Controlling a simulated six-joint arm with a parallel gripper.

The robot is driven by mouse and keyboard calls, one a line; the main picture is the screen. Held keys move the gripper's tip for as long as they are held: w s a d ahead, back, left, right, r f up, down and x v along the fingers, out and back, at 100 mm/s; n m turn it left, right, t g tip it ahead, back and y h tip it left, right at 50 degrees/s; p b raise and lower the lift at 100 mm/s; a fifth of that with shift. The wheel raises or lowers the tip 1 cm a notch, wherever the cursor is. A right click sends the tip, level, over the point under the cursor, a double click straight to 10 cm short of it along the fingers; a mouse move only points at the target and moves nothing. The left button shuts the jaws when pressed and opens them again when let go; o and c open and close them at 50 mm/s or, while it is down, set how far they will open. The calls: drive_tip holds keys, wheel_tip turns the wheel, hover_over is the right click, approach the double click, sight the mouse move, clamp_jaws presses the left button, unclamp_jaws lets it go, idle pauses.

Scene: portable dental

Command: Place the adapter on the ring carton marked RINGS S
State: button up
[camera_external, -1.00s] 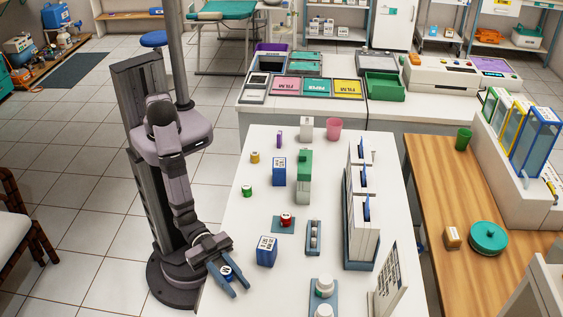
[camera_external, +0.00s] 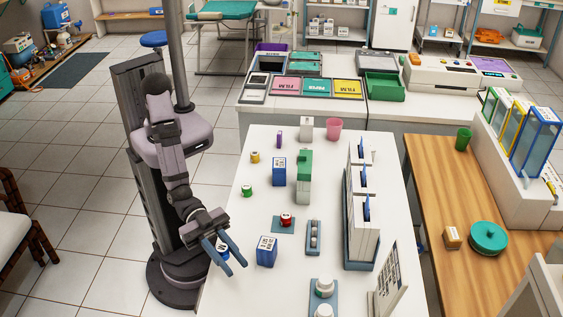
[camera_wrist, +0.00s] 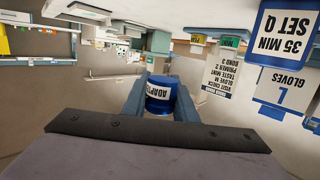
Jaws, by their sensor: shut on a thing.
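My gripper (camera_external: 236,267) is shut on the adapter (camera_external: 222,254), a small blue cylinder with a white label. It is held above the table's near left edge, left of the nearer blue box. In the wrist view the adapter (camera_wrist: 160,96) sits between my fingers (camera_wrist: 159,104), its label partly readable as "ADAPT". Two blue boxes with white labels stand on the white table, a nearer one (camera_external: 266,252) and a farther one (camera_external: 279,172). I cannot read RINGS S on any carton. In the wrist view a blue box (camera_wrist: 255,48) reads "35 MIN SET Q".
A red-topped item (camera_external: 286,219) on a blue pad, a blue tray (camera_external: 314,238) and a green-and-white carton (camera_external: 304,178) stand nearby. A tall rack (camera_external: 361,215) borders the right side. Small green (camera_external: 247,191) and yellow (camera_external: 255,157) pieces stand along the left edge.

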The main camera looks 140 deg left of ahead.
drive_tip(key=shift+a, duration=0.15)
drive_tip(key=s+a+r+n+g+y, duration=0.2)
drive_tip(key=s+a+n+y, duration=0.15)
drive_tip(key=a, duration=1.05)
drive_tip(key=s+a+r+n+g+y, duration=0.25)
drive_tip(key=a+y, duration=0.25)
drive_tip(key=a, duration=0.8)
drive_tip(key=s+a+r+n+g+y, duration=0.1)
drive_tip(key=s+a+n+y, duration=0.25)
drive_tip(key=a, duration=1.05)
wheel_tip(320, 180, up, 3)
drive_tip(key=n+g+y+p, duration=0.1)
drive_tip(key=n+g+y, duration=0.3)
drive_tip(key=n+g, duration=0.85)
hover_over(307, 130)
drive_tip(key=s+a, duration=0.3)
drive_tip(key=a, duration=0.3)
drive_tip(key=m+g, duration=0.1)
drive_tip(key=m, duration=0.1)
wheel_tip(307, 130, down, 10)
drive_tip(key=shift+d, duration=0.15)
drive_tip(key=shift+w, duration=0.1)
